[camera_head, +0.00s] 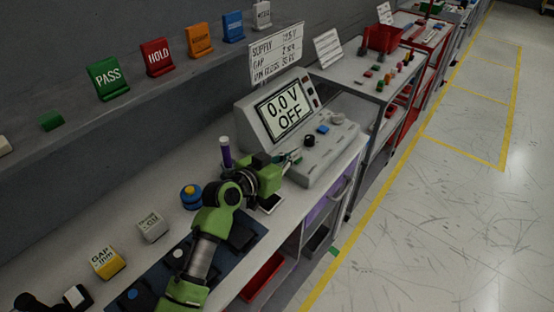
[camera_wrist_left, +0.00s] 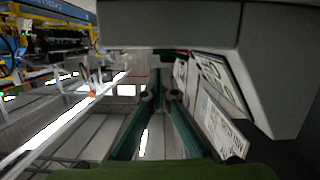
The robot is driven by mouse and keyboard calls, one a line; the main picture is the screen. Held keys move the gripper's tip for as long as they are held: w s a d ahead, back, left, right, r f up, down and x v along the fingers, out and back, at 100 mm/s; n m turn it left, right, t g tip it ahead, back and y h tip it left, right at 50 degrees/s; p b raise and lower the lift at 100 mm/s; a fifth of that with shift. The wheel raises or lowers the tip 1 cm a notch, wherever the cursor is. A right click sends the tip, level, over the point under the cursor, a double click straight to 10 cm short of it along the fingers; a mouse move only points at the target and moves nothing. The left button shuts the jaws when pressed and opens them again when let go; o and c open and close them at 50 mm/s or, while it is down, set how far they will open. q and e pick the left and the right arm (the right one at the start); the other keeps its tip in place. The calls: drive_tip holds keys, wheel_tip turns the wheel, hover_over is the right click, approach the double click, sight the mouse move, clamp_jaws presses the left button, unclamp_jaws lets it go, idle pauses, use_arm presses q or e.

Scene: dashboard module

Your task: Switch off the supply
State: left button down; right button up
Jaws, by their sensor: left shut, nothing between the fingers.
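The grey supply unit (camera_head: 285,112) stands on the bench, and its screen (camera_head: 287,108) reads "0.0 V OFF". Its sloped front panel (camera_head: 325,150) carries a black knob (camera_head: 309,140), a blue button (camera_head: 323,129) and a light grey knob (camera_head: 337,119). My green left gripper (camera_head: 296,158) is shut and empty at the panel's near left end, left of the black knob. I cannot tell whether its tips touch the panel. In the left wrist view the two dark green fingers (camera_wrist_left: 160,98) point forward, with a grey housing above and to the right. My right gripper is not in view.
A purple-bodied item (camera_head: 226,152) and a blue-yellow button (camera_head: 191,197) stand near my left arm. A yellow gap block (camera_head: 107,262) and a grey block (camera_head: 151,227) sit farther left. Coloured signs line the shelf behind. The floor on the right is clear.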

use_arm(q)
drive_tip(key=r+p, duration=0.1)
drive_tip(key=r, duration=0.2)
drive_tip(key=shift+d, duration=0.2)
drive_tip(key=b+v, duration=0.2)
drive_tip(key=v, duration=0.8)
drive_tip(key=shift+s+d+f, duration=0.25)
drive_tip(key=shift+s, duration=0.2)
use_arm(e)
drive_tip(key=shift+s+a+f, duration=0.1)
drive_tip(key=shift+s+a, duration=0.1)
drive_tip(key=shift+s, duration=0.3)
